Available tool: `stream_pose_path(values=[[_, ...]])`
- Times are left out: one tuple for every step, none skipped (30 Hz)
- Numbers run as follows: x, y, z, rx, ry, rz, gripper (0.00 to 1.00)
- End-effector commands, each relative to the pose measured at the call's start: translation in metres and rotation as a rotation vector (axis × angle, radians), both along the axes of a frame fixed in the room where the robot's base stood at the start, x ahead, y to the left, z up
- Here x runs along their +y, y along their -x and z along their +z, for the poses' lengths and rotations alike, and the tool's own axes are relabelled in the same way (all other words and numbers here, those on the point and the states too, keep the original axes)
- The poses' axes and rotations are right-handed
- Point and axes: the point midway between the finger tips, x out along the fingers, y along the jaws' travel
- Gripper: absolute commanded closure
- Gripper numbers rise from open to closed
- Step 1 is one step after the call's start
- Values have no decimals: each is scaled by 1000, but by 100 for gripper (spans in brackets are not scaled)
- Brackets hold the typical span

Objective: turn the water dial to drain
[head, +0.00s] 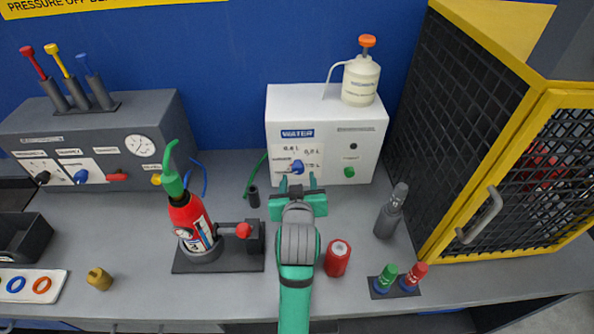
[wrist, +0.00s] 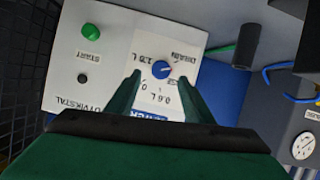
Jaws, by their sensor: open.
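The white water unit (head: 326,118) stands at the back of the bench with a blue "WATER" label. Its blue water dial (head: 297,166) sits on a pale scale plate at the lower left of the front. The dial also shows in the wrist view (wrist: 162,69), upside down, with printed marks around it, one reading like "DRAIN". Which mark the dial points to is too small to tell. My gripper (head: 297,184) is open and empty in front of the dial. In the wrist view its fingertips (wrist: 161,78) are either side of the dial; contact is not visible.
A green start button (head: 349,171) is right of the dial. A red extinguisher (head: 192,224) stands in a holder to the left. A red can (head: 337,258) is close beside my arm. A grey nozzle (head: 390,215) and a yellow mesh cabinet (head: 500,215) are at right.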

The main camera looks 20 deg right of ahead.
Motion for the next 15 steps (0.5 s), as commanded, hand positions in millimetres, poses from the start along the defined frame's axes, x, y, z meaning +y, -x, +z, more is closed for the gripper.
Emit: stream_pose_path(values=[[-2, -9, -3, 0, -1, 1, 52], [-4, -14, -5, 1, -2, 1, 52], [-5, -19, -8, 1, -1, 2, 52], [-6, -23, -10, 0, -1, 3, 52], [-7, -27, -11, 0, -1, 3, 52], [-9, -32, -13, 0, -1, 4, 52], [-9, -35, -15, 0, -1, 4, 52], [-10, -38, -16, -1, 0, 4, 52], [-11, -41, -17, -1, 0, 4, 52], [-12, -43, -18, 0, -1, 4, 52], [-13, -45, -19, 0, -1, 4, 52], [-13, -47, -20, -1, 0, 4, 52], [-14, -48, -20, -1, 0, 4, 52], [-14, -49, -20, -2, 0, 4, 52], [-14, -50, -21, -2, 0, 4, 52]])
